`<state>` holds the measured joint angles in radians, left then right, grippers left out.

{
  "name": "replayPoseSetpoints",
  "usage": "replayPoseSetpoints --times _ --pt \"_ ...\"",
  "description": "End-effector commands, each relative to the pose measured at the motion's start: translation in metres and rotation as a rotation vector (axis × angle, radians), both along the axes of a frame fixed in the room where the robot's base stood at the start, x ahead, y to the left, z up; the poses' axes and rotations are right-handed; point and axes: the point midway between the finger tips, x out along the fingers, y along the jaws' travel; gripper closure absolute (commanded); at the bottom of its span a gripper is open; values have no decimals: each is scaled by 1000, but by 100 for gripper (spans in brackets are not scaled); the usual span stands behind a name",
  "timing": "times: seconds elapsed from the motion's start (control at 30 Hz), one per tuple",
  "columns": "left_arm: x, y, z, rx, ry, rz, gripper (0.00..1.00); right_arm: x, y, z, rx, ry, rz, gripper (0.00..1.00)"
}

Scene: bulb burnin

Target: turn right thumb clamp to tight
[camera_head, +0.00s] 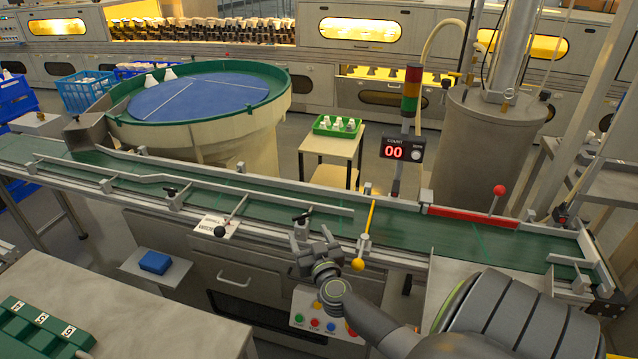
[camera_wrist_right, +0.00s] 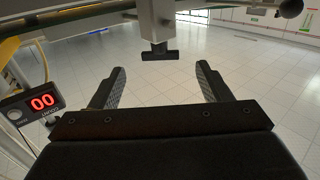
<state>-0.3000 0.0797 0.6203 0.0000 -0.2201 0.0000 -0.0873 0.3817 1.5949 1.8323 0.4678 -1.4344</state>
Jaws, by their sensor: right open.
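The right thumb clamp (camera_head: 302,218) is a small black T-shaped handle on the conveyor's near guide rail. My right gripper (camera_head: 312,241) is open and empty, just in front of the clamp at the conveyor's near edge. In the right wrist view, the black T-shaped handle (camera_wrist_right: 160,54) hangs from a pale block, centred just above the gap between my open fingertips (camera_wrist_right: 160,72). I see no contact between the fingers and the handle. A second, similar black clamp (camera_head: 171,192) sits farther left on the rail. My left gripper is not in view.
A yellow lever with a ball end (camera_head: 358,264) stands close to the right of my gripper. A black-knobbed rod (camera_head: 220,231) is to its left. Coloured buttons (camera_head: 315,323) sit on the panel below. A counter (camera_head: 403,148) reads 00. The green belt (camera_head: 440,232) looks empty.

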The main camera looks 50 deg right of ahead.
Motion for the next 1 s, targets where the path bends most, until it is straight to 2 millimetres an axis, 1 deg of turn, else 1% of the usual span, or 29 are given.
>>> replayPoseSetpoints --times 0.03,0.2,0.3,0.43,0.6,0.87,0.93,1.0 --pt "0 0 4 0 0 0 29 -13 6 0 1 3 -1 29" --pt "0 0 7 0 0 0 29 -43 22 0 2 1 -2 29" --pt "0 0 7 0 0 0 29 -56 29 -1 2 1 -1 29" --pt "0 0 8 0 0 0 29 -65 34 -1 1 0 -1 29" --pt "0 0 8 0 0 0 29 -69 36 0 -1 0 0 29" --pt "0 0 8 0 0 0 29 -67 36 0 -1 0 2 29" --pt "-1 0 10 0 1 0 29 -61 38 2 -2 -6 11 29" --pt "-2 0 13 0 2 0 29 -47 43 4 -5 -16 32 29"
